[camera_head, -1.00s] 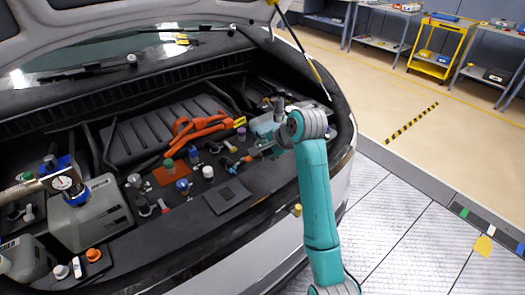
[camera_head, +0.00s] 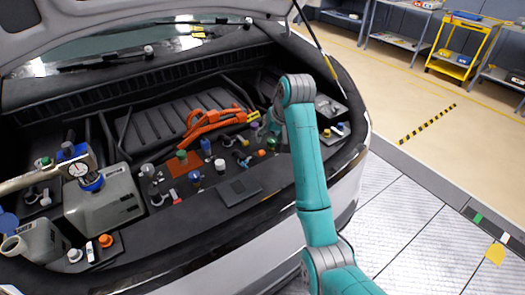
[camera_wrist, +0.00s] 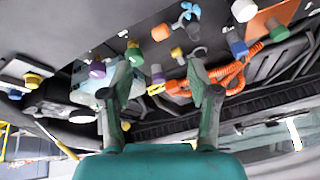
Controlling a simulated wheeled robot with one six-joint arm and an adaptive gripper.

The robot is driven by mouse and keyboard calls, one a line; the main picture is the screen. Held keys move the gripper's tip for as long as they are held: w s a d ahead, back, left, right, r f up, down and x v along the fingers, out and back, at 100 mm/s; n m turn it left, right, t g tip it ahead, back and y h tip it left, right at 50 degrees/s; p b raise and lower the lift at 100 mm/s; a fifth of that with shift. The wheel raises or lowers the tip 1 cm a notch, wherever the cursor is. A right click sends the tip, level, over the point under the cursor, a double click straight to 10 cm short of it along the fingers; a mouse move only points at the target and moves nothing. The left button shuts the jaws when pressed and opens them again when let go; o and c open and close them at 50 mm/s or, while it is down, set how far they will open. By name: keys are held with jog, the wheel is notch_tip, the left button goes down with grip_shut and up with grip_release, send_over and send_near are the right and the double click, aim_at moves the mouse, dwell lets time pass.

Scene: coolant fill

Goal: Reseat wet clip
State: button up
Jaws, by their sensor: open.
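My gripper (camera_wrist: 157,72) is open in the wrist view, its two green fingers spread apart with nothing seen clamped between them. Beyond the gap lie a green cap (camera_wrist: 135,55), a purple cap (camera_wrist: 158,75) and a yellow piece (camera_wrist: 156,89). Whether the fingers touch any of these I cannot tell. In the head view my gripper (camera_head: 272,124) is over the right part of the engine bay, partly hidden by my wrist. I cannot tell which small part is the wet clip.
Orange cables (camera_head: 212,120) lie close to the left of my gripper. A grey tank (camera_head: 105,205) with a gauge (camera_head: 78,169) on top stands at the left. The raised hood (camera_head: 150,18) hangs above the bay.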

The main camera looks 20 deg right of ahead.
aim_at(262, 152)
jog(key=w+f+n, duration=0.1)
jog(key=f, duration=0.2)
jog(key=w+a+f, duration=0.1)
jog(key=w+f, duration=0.1)
jog(key=f, duration=0.1)
jog(key=w+f+n, duration=0.1)
jog(key=f, duration=0.2)
jog(key=shift+w+a+f+n+g, duration=0.2)
jog(key=shift+a+f+n+g, duration=0.05)
jog(key=shift+f+n+g, duration=0.05)
jog(key=c, duration=1.2)
grip_shut()
